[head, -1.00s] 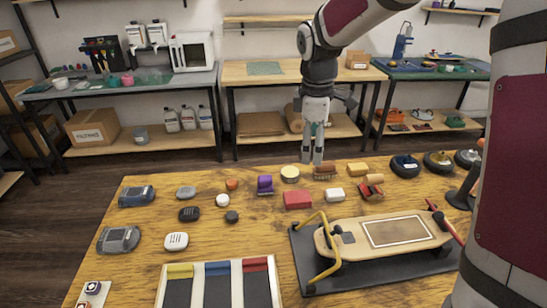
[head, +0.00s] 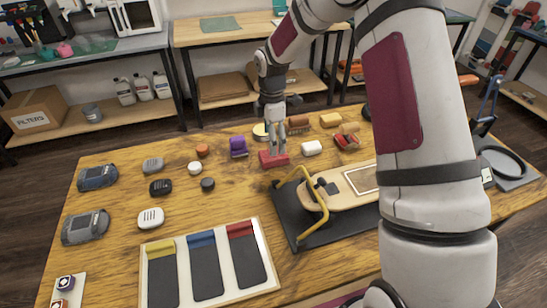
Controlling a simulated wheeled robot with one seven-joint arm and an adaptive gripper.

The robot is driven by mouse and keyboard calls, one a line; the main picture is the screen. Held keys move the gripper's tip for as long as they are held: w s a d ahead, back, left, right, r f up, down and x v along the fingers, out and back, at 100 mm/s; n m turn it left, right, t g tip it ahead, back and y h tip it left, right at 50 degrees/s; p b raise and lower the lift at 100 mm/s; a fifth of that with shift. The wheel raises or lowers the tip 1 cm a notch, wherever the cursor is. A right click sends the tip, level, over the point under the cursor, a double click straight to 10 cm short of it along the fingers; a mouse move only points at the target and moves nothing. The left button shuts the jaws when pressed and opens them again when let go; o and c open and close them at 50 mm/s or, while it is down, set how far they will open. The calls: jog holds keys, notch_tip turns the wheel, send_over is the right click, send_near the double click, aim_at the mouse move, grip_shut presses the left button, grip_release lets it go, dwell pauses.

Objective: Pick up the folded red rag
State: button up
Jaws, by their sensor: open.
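My gripper (head: 274,151) points straight down right over the rag. Its fingers are open and their tips are at the rag's top, hiding part of it. I cannot tell whether the fingertips touch the rag.
A yellow round tin (head: 260,132) is behind. A skateboard (head: 345,186) on a black mat is in front right. A tray (head: 270,262) with coloured strips lies in front.

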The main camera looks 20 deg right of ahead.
aim_at(274, 157)
jog(key=shift+s+d+f, duration=0.1)
jog(key=shift+s+f, duration=0.05)
jog(key=shift+f, duration=1.35)
jog(key=shift+s+d+f, duration=0.1)
jog(key=shift+s+f, duration=0.05)
jog(key=shift+f, duration=1.3)
jog(key=shift+c, duration=0.6)
jog(key=c, duration=0.9)
